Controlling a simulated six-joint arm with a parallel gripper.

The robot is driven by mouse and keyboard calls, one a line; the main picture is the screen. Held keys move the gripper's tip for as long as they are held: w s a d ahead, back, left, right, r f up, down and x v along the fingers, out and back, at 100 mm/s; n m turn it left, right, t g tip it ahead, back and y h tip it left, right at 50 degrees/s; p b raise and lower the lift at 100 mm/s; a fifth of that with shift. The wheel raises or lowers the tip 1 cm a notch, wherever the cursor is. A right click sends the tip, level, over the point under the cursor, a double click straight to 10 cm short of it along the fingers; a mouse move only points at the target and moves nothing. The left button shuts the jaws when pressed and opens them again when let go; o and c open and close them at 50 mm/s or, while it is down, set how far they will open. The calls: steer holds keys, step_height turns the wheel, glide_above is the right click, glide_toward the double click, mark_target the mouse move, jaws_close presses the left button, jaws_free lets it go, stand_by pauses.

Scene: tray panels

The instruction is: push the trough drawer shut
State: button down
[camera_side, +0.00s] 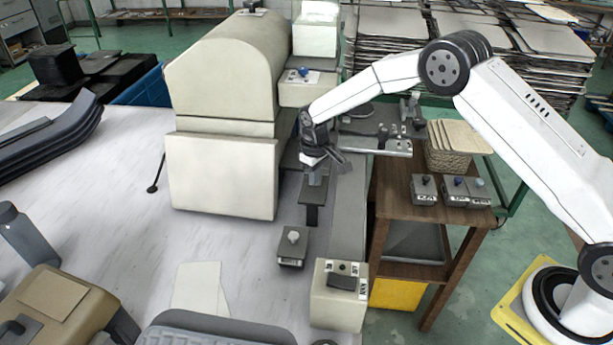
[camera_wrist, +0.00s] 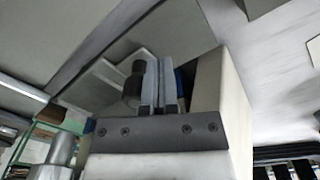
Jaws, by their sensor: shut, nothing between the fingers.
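My gripper (camera_side: 318,163) points down beside the right side of the cream machine (camera_side: 222,150). Its two pale fingers (camera_wrist: 160,82) are together and empty in the wrist view. A dark grey piece with a darker lower end (camera_side: 312,192) lies just below the gripper; it may be part of the trough drawer, but I cannot tell. A long grey trough-like strip (camera_side: 348,210) runs to the right of it. In the wrist view a dark round knob (camera_wrist: 133,82) is close beside the left finger, with grey flat panels behind; contact is unclear.
A small grey block with a pale knob (camera_side: 292,246) and a cream control box (camera_side: 338,298) stand in front. A wooden stand (camera_side: 384,215) at the right holds a woven basket (camera_side: 447,155) and several small knobbed blocks. The pale table left of the front block is partly clear.

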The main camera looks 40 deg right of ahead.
steer(key=shift+w+d, duration=0.55)
steer(key=shift+d, duration=0.05)
steer(key=shift+s+a, duration=0.15)
steer(key=shift+a, duration=0.05)
steer(key=shift+s+a, duration=0.3)
steer(key=shift+r, duration=0.1)
step_height(320, 180, up, 7)
stand_by(1.1)
